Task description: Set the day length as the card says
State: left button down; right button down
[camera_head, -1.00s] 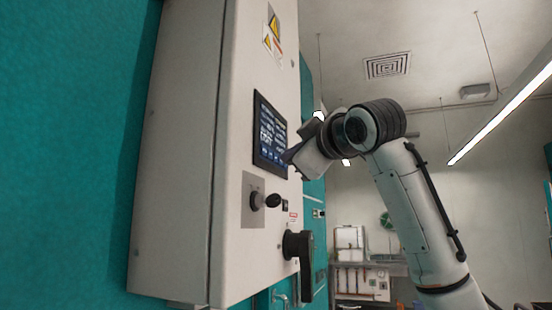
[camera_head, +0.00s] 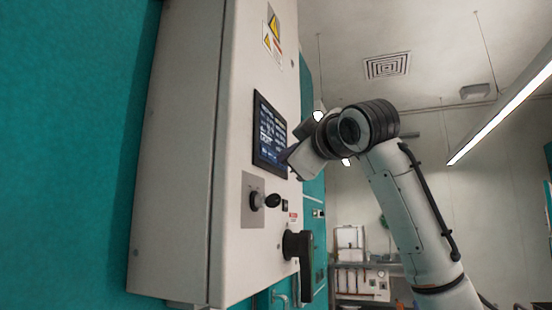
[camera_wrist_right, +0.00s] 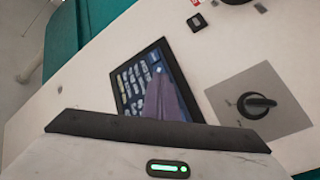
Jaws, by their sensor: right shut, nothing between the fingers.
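A dark touch screen (camera_head: 268,138) with rows of light tiles is set in the front of a pale control cabinet (camera_head: 237,110). My right gripper (camera_head: 290,157) is shut and empty, its fingertips at the screen's right edge in the head view. In the right wrist view the screen (camera_wrist_right: 135,92) is tilted, and the shut fingers (camera_wrist_right: 159,78) lie over its right part, hiding some tiles. I cannot tell whether the tips touch the glass. The tile text is too small to read. No card can be made out. My left gripper is not in view.
Below the screen are a black knob (camera_head: 257,200) on a grey plate and a large black handle (camera_head: 300,250), both jutting out. The knob (camera_wrist_right: 257,104) also shows in the right wrist view. Warning labels (camera_head: 272,40) are above. Free room lies right of the cabinet.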

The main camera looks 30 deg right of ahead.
jog(key=shift+s+d, duration=0.5)
jog(key=shift+s, duration=0.05)
dwell(0.4)
jog(key=s+d, duration=0.1)
jog(key=s, duration=0.1)
jog(key=s+d+b, duration=0.1)
jog(key=s+d, duration=0.1)
jog(key=shift+d, duration=0.1)
jog(key=shift+w, duration=0.1)
dwell(2.3)
